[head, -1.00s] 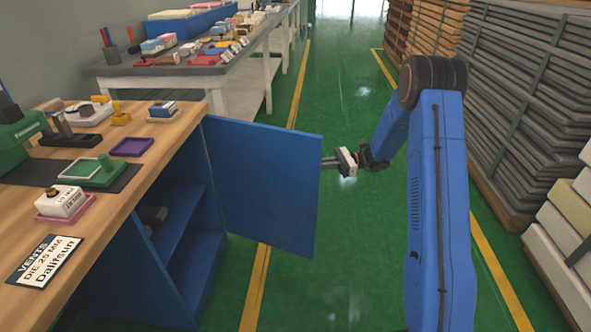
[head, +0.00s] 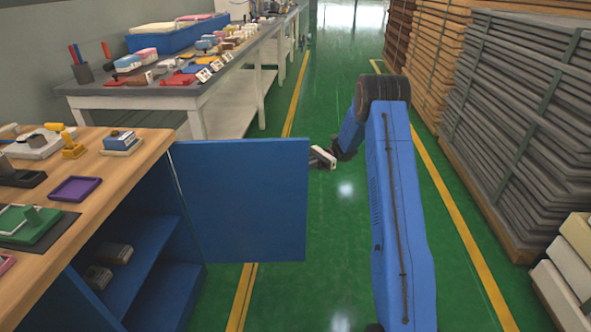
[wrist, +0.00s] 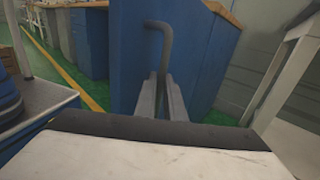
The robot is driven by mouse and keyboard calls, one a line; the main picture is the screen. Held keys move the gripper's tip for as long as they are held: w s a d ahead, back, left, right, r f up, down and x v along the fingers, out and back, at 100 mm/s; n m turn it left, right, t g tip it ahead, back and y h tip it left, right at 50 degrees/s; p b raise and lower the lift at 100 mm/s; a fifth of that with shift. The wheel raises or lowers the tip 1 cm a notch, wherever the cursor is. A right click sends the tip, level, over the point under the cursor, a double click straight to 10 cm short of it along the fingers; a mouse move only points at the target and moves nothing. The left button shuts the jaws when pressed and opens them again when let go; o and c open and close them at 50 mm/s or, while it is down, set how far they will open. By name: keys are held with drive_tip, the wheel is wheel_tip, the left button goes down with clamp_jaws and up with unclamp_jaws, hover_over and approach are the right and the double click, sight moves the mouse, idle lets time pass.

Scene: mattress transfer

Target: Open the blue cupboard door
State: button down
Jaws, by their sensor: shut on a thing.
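The blue cupboard door (head: 245,200) stands wide open in the head view, swung out from the wooden-topped cupboard (head: 185,235) on the left. My gripper (head: 318,160) is at the door's far outer edge, partly hidden behind it. In the wrist view the grey bar handle (wrist: 160,45) rises from between my gripper's fingers (wrist: 163,100), which are shut on it. The door's outer face (wrist: 128,70) fills the middle of that view.
Shelves inside the cupboard hold small blocks (head: 113,253). A grey-topped table (head: 150,95) with stamps stands behind. Stacked grey slabs (head: 510,110) line the right side. The green floor (head: 310,285) between is clear.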

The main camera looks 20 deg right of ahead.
drive_tip(key=shift+f, duration=0.1)
drive_tip(key=c, duration=1.8)
unclamp_jaws()
drive_tip(key=shift+c, duration=0.2)
drive_tip(key=shift+d, duration=0.1)
